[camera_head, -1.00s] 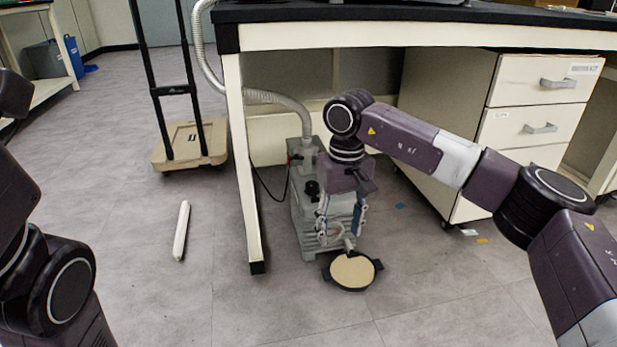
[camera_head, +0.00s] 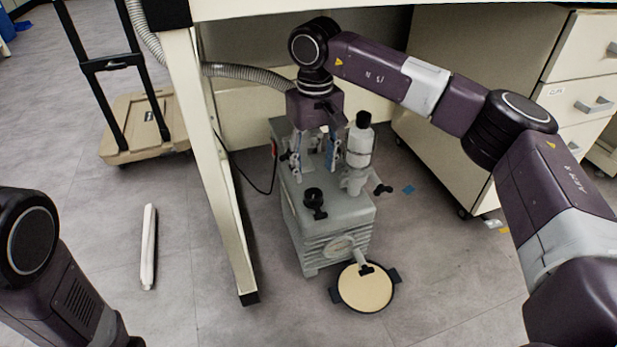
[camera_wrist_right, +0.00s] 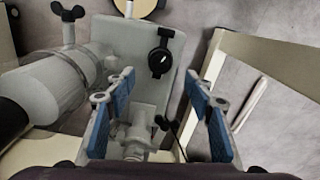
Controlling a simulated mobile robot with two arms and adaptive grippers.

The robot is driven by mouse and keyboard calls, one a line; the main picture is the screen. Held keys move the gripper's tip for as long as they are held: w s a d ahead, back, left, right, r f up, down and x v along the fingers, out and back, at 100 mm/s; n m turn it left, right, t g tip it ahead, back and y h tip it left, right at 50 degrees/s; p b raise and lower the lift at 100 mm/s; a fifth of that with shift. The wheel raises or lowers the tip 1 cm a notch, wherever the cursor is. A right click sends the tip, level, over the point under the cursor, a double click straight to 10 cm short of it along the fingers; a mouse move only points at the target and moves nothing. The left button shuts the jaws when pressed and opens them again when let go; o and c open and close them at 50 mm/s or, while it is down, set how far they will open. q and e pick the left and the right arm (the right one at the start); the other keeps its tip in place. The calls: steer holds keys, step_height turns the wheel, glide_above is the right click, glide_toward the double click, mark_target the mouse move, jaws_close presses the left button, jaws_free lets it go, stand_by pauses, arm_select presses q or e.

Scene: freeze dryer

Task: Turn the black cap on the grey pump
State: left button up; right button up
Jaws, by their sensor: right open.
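The grey pump (camera_head: 345,215) stands on the floor under the bench. Its black cap (camera_head: 314,200) sits upright on the top face, with a small tab to one side; it also shows in the right wrist view (camera_wrist_right: 160,55). My right gripper (camera_head: 313,162) points down over the rear of the pump top, behind the cap in the head view. Its blue-padded fingers are spread and empty. In the right wrist view the cap lies beyond the fingertips (camera_wrist_right: 160,100), roughly centred between them and apart from both. My left gripper is out of view; only part of that arm shows.
A pale cylinder (camera_head: 360,147) with a black top stands beside the gripper, and a black wing knob (camera_head: 383,188) sticks out nearby. A bench leg (camera_head: 215,170) is left of the pump, a drawer cabinet (camera_head: 470,110) right. A round tan-topped dish (camera_head: 366,288) lies in front.

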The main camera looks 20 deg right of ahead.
mark_target(314, 194)
step_height(314, 194, down, 8)
steer(key=b, duration=0.5)
steer(key=shift+s+r, duration=0.15)
steer(key=shift+r, duration=0.1)
